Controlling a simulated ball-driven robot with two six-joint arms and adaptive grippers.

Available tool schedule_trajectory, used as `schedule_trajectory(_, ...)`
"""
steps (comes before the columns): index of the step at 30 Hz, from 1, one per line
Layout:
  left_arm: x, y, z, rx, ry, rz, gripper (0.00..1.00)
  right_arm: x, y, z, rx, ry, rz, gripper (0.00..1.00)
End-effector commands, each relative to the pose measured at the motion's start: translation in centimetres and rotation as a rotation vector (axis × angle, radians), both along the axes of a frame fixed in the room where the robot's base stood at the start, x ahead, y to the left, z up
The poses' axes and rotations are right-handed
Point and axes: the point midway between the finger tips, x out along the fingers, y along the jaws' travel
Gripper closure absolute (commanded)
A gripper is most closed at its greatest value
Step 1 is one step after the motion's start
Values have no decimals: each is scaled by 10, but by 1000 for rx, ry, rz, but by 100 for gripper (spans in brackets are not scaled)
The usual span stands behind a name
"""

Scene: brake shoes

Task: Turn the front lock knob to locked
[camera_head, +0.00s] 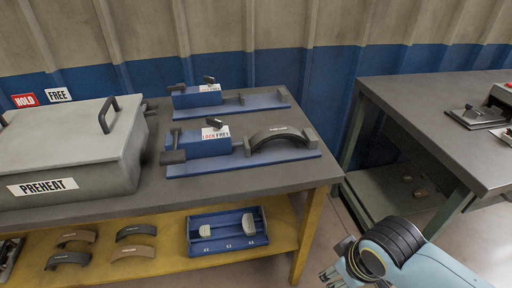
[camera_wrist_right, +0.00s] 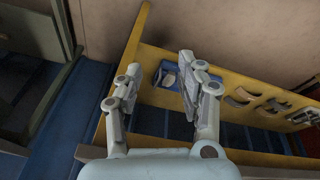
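The front fixture (camera_head: 240,165) is a blue base on the grey bench, with a blue block on its left. A dark lock knob (camera_head: 214,122) sits on top of that block, behind a red-and-white LOCK/FREE label (camera_head: 215,133). The knob is small, and I cannot tell which side it points to. A dark curved brake shoe (camera_head: 277,138) sits in the fixture right of the block. My right gripper (camera_head: 338,272) is low at the bottom right, beyond the bench's right end and well away from the knob. In the wrist view its fingers (camera_wrist_right: 158,68) are apart and empty. My left gripper is out of view.
A similar fixture (camera_head: 262,100) stands behind. A grey PREHEAT box (camera_head: 70,150) fills the bench's left. The yellow lower shelf (camera_head: 170,262) holds several shoes and a blue bin (camera_head: 228,245). Another bench (camera_head: 425,95) stands right, across a gap.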

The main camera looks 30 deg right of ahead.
Motion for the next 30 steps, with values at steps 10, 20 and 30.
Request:
schedule_trajectory(10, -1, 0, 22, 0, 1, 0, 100, 62, 16, 139, 13, -66, 62, 62)
schedule_trajectory(20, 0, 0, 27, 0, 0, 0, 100, 152, 30, 174, 45, -83, 164, 62)
schedule_trajectory(30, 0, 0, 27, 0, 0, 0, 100, 304, 58, 229, 104, -111, 346, 62)
